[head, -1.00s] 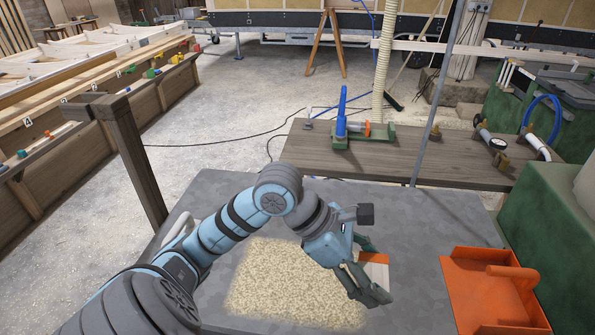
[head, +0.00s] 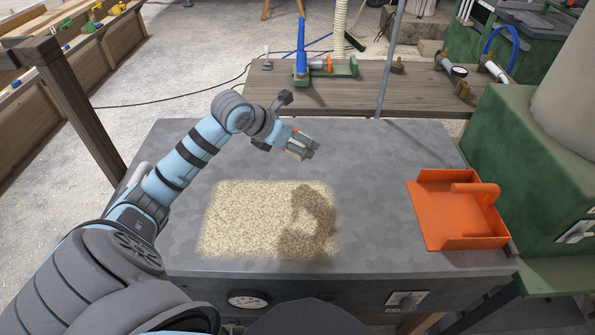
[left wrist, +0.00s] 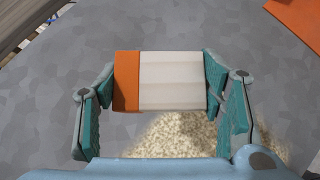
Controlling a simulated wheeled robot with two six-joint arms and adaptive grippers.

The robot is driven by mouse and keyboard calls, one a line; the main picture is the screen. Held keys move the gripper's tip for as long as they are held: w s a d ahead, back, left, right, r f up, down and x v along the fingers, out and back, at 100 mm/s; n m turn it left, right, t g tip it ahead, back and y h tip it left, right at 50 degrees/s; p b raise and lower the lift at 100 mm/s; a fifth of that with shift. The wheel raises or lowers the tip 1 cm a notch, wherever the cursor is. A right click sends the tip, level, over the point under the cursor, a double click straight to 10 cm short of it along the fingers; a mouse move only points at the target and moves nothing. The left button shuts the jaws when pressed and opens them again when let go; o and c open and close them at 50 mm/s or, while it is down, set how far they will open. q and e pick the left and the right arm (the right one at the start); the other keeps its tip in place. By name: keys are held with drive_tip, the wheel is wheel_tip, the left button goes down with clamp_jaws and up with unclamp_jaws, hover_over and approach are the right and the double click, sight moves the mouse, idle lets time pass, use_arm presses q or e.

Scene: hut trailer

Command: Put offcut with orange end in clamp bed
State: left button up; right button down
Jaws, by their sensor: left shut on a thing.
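The offcut (left wrist: 172,80) is a pale wooden block with an orange end (left wrist: 126,81) on the left in the left wrist view. My left gripper (head: 299,146) is shut on it, with one finger at the orange end and the other at the pale end. The gripper holds it above the grey table, behind the sawdust patch. In the head view the offcut is small and partly hidden by the fingers. The green clamp bed (head: 341,70), with a blue upright handle (head: 301,50), stands on the wooden bench behind. My right gripper is not in view.
The grey table (head: 380,190) carries a sawdust patch (head: 250,215) and an orange scoop-like tray (head: 445,215) at right. Fittings with a gauge (head: 459,71) lie on the right of the wooden bench (head: 420,95). A thin grey pole (head: 389,60) stands right of the clamp.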

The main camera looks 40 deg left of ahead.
use_arm(q)
wheel_tip(320, 180, down, 9)
drive_tip(key=shift+f+b, duration=0.2)
drive_tip(key=shift+b, duration=0.4)
drive_tip(key=shift+f, duration=0.1)
drive_tip(key=o, duration=1.3)
drive_tip(key=shift+c, duration=0.2)
